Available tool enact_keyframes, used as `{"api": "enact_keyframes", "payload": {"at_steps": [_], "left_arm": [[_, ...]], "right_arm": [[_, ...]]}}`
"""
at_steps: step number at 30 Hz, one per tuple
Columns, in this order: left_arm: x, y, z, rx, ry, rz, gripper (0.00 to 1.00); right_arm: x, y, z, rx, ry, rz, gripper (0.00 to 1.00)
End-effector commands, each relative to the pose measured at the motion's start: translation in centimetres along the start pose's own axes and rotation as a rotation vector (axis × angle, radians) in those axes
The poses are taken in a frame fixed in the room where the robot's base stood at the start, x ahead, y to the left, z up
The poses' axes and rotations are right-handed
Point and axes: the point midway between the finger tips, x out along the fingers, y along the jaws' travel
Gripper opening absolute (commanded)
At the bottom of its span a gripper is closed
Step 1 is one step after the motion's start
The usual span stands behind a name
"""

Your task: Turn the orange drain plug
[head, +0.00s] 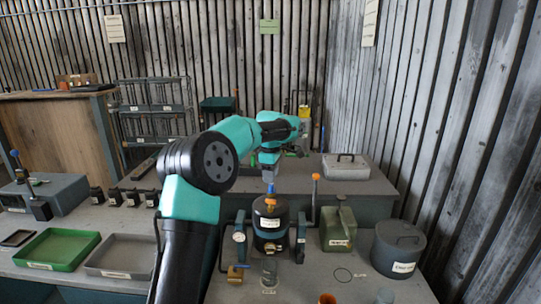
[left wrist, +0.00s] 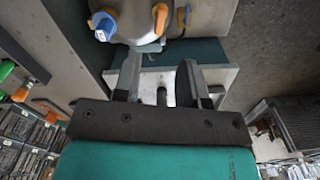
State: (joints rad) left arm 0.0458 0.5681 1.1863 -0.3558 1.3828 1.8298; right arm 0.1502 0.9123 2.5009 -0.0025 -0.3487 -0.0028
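The dark blower housing (head: 270,228) stands on the bench with a white label. An orange part (head: 270,200) with a blue tip (head: 270,188) is on its top. I cannot tell which orange part is the drain plug. My left gripper (head: 268,185) is above the housing top in the head view. In the left wrist view, its fingers (left wrist: 158,78) are apart, with nothing gripped between them. My right gripper does not show.
An orange-topped post (head: 315,190) stands right of the housing. Farther right are a green can (head: 338,230) and a grey lidded pot (head: 398,250). A green tray (head: 57,249) and a grey tray (head: 123,256) lie at left. A brass-coloured fitting (head: 237,272) is in front.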

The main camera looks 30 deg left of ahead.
Motion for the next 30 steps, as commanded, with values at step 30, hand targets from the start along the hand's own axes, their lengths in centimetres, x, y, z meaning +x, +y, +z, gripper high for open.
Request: {"api": "enact_keyframes", "payload": {"at_steps": [30], "left_arm": [[-7.7, 0.0, 0.0, 0.0, 0.0, 0.0, 0.38]], "right_arm": [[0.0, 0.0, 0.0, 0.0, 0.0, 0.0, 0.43]]}}
